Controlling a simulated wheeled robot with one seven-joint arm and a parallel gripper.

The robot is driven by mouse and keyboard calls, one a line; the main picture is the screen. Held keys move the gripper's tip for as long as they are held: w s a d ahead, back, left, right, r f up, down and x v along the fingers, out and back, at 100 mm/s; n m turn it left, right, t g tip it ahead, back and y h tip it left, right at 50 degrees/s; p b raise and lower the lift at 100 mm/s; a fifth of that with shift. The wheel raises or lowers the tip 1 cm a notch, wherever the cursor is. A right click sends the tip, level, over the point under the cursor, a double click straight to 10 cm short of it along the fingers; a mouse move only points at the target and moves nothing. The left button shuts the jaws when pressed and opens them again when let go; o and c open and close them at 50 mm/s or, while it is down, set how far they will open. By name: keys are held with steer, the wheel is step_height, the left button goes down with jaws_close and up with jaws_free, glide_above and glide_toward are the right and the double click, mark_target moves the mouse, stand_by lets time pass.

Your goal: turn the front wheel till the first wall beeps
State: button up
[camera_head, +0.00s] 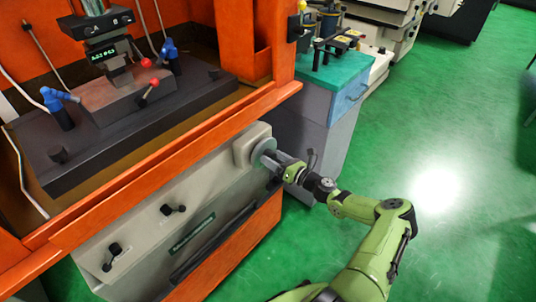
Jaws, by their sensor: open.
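The front wheel (262,149) is a round grey handwheel at the right end of the machine's beige front panel (142,228). My gripper (279,160) is at the end of my green arm, right at the wheel's face and partly covering it. The fingers are open; whether they touch the wheel or its handle cannot be told. The spark erosion machine's tank is open above.
Two small crank handles (172,209) and (113,250) stick out of the front panel. An orange frame (160,168) juts out above the panel. A grey cabinet with a teal top (343,71) stands close behind my gripper. The green floor (440,130) at right is clear.

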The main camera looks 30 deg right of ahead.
steer(key=p+v, duration=0.2)
steer(key=v, duration=1.3)
steer(key=shift+s+p, duration=0.3)
steer(key=shift+p, duration=0.1)
steer(key=shift+r, duration=0.1)
